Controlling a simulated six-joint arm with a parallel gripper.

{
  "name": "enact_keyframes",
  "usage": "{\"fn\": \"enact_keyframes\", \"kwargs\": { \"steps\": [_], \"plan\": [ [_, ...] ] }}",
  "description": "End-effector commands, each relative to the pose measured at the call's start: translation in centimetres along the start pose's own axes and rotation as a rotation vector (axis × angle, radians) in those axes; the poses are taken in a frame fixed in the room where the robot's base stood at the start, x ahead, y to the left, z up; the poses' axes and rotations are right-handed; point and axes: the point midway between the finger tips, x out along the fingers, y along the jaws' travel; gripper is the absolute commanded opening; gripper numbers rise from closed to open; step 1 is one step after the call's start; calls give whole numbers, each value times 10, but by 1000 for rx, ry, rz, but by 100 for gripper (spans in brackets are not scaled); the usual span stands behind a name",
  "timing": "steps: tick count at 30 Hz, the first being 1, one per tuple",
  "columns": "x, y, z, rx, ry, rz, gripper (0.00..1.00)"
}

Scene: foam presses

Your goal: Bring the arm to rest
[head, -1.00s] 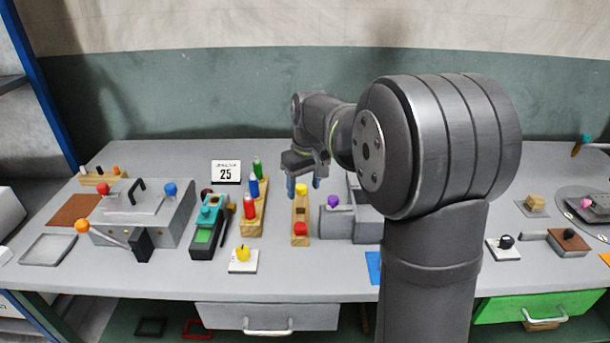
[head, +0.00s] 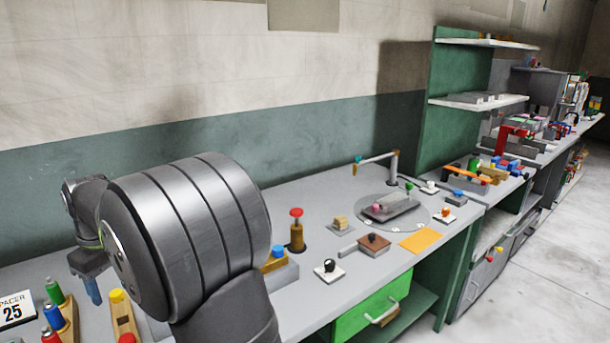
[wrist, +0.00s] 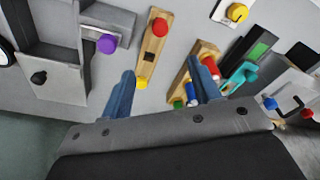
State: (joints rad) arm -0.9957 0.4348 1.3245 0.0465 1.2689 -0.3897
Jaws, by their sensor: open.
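My gripper (head: 92,298) hangs above the bench at the lower left of the head view, its blue fingers pointing down. In the wrist view my gripper (wrist: 162,68) has its two blue fingers spread apart with nothing held between them. Below them is a wooden block (wrist: 151,48) with a red and a yellow knob. A wooden rack (wrist: 207,50) of coloured bottles lies under the right finger. The fingers appear above these things, but the exact gap is hard to tell. My large arm joint hides part of the bench in the head view.
A grey fixture with a purple knob (wrist: 107,43) stands beside the wooden block. A red-topped post (head: 296,232), a round turntable (head: 378,218) and an orange sheet (head: 420,241) are on the bench's right part. A green drawer (head: 372,308) is below.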

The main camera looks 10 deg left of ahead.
Motion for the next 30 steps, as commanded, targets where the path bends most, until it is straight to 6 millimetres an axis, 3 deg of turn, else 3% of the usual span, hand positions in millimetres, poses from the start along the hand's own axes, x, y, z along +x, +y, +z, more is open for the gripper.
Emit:
{"fn": "enact_keyframes", "kwargs": {
  "steps": [5,24,30],
  "plan": [
    [21,0,1,0,-4,-2,57],
    [145,0,0,0,-3,-1,57],
    [168,0,0,0,-2,-1,57]
  ]
}}
